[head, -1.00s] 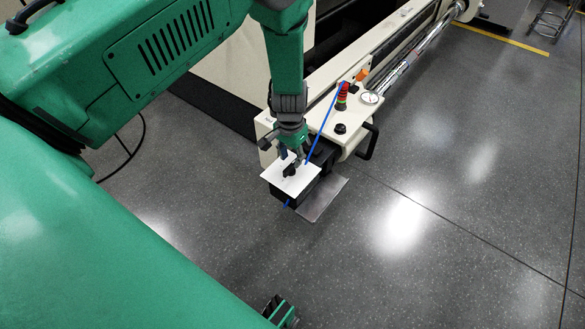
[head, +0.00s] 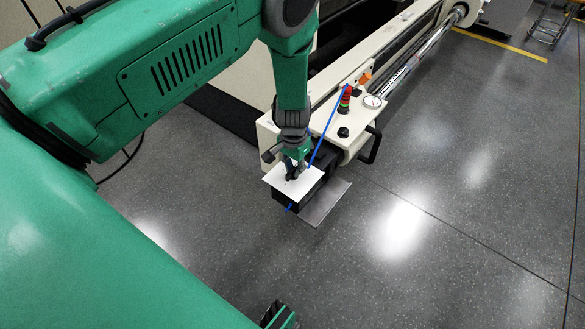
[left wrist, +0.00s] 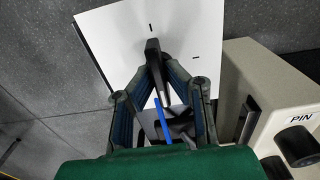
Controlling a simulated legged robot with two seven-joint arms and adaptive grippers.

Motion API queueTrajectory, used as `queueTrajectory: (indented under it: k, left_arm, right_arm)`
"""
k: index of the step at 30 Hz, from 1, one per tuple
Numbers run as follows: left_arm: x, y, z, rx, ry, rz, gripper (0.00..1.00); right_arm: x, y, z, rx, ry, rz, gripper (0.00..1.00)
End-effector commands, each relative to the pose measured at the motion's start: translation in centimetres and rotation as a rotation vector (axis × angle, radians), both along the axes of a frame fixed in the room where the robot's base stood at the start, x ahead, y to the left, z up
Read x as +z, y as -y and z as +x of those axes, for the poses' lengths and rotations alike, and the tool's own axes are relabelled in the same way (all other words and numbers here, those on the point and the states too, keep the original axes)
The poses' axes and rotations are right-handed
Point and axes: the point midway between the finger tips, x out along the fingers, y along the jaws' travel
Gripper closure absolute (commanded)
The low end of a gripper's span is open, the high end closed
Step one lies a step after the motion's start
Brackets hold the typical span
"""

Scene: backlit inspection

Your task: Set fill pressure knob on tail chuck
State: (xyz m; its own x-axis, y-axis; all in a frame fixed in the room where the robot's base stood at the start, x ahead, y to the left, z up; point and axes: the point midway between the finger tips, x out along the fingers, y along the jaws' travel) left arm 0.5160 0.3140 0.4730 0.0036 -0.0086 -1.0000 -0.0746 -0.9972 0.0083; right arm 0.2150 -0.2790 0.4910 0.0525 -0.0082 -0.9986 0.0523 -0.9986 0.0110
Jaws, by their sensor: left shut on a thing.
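The fill pressure knob is a black pointer-shaped knob (left wrist: 153,68) in front of a white plate (left wrist: 188,32) with small black tick marks. In the head view the white plate (head: 310,178) sits on a black block at the near end of the cream tail chuck housing (head: 330,127). My left gripper (left wrist: 153,78) is shut on the knob, with a finger on each side of it. In the head view the left gripper (head: 292,174) covers most of the knob. Part of my right gripper (head: 279,316) shows at the bottom edge, and its fingers are cut off.
A blue tube (head: 323,140) runs close beside the left gripper. A grey plate (head: 325,205) juts out below. The floor to the right is clear.

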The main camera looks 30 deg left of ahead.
Motion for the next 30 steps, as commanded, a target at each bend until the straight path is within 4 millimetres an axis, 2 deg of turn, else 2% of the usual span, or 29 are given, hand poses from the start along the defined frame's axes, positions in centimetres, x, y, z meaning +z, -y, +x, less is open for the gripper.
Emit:
queueTrajectory:
  k: [1, 11, 30]
  left_arm:
    - [-0.3, -0.6, -0.3, 0.009, -0.004, 0.010, 1.00]
    - [-0.3, -0.5, -0.4, 0.158, -0.008, 0.003, 1.00]
    - [-0.4, -0.3, -0.5, 0.751, -0.014, 0.005, 1.00]
  right_arm:
    - [0.0, 0.0, 0.0, -0.001, 0.000, 0.000, 0.60]
    - [0.9, 0.0, 0.0, -0.001, 0.000, -0.001, 0.60]
    - [2.8, 0.0, 0.0, -0.001, 0.000, -0.001, 0.60]
